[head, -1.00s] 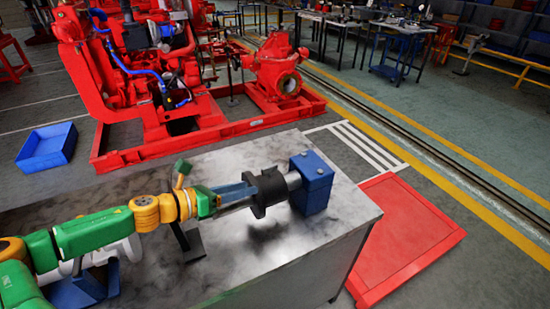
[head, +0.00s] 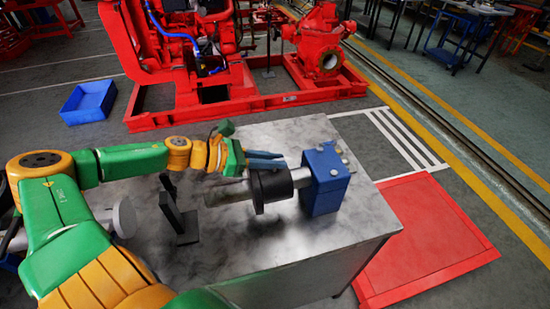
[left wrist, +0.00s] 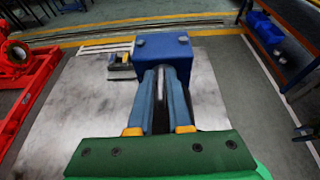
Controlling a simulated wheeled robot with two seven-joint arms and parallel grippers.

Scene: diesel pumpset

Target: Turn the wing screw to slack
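A blue block (head: 322,178) stands at the right end of the metal table. A horizontal grey shaft (head: 228,193) with a black collar (head: 270,188) runs into its left side. Small pale screw heads (head: 345,152) show on the block; I cannot tell which is the wing screw. My left gripper (head: 280,159) is above and behind the shaft, its two blue fingers pointing at the block with a narrow gap between them. In the left wrist view the block (left wrist: 163,45) is straight ahead of the fingertips (left wrist: 160,72), which hide its lower part. My right gripper is not in view.
The metal table (head: 300,252) has bare room in front of the shaft. A dark upright bracket (head: 180,215) stands near my left forearm. A red floor plate (head: 425,235) lies right of the table. The red pumpset frame (head: 250,105) is behind it.

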